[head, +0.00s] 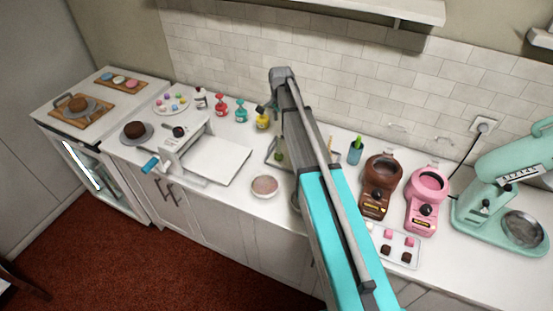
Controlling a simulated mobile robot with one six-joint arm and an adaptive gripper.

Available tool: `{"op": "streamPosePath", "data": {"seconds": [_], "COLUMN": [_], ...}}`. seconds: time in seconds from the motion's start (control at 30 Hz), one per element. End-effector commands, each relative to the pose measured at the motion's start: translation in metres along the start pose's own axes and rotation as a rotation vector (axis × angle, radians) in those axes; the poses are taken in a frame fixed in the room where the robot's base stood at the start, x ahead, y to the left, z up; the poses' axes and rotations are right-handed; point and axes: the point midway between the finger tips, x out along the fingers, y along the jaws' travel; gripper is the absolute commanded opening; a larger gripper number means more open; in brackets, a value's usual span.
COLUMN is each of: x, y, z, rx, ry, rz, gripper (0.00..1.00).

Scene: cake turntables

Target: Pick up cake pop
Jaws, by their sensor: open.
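No cake pop can be told for certain in the head view. A white tray (373,256) on the counter right of my arm holds small pink pieces (388,233) and brown pieces (386,250); whether they are cake pops I cannot tell. A round white plate (158,111) at the left holds several small coloured round pieces (171,98), also too small to identify. My arm rises through the middle of the picture, and its fingers cannot be made out; my gripper is not visible.
Brown (376,190) and pink (427,197) melting pots stand behind the tray, with a mint stand mixer (490,190) at the right.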

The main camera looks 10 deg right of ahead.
Motion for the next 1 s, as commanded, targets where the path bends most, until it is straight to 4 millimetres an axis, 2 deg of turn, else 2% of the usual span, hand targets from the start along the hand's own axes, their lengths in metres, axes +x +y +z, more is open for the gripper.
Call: {"op": "streamPosePath", "data": {"seconds": [0.03,0.4,1.0], "x": [0.008,0.034,0.039], "y": [0.000,0.000,0.001], "z": [0.000,-0.001,-0.001], "rx": [0.000,0.001,0.002], "ry": [0.000,0.000,0.000], "rz": [0.000,0.000,0.000], "gripper": [0.60,0.60,0.60]}}
